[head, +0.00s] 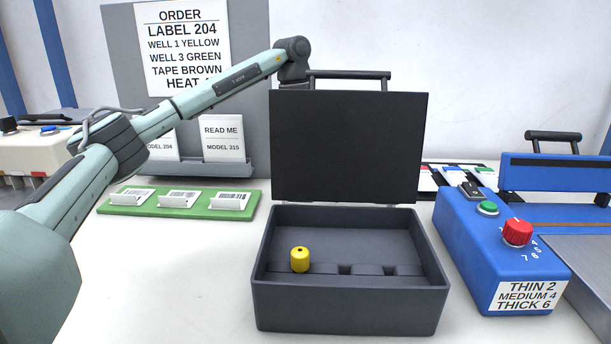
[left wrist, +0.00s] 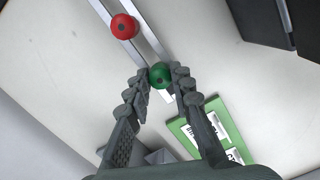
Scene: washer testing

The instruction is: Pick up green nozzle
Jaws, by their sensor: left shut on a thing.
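The green nozzle (left wrist: 160,75) is between the fingertips of my left gripper (left wrist: 161,88) in the left wrist view, and the gripper is shut on it. A grey rail (left wrist: 152,38) lies just beyond it; whether the nozzle still touches the rail I cannot tell. In the head view my left arm reaches behind the open lid of the dark case, which hides the gripper and the green nozzle. A yellow nozzle (head: 300,260) stands at the left in the dark case (head: 350,306). My right gripper is not in view.
A red nozzle (left wrist: 123,27) sits on the rail close to the green one. A green tray (head: 180,211) with white label cards is left of the case. The raised black lid (head: 348,147) stands near my left arm. A blue sealer (head: 462,240) stands at the right.

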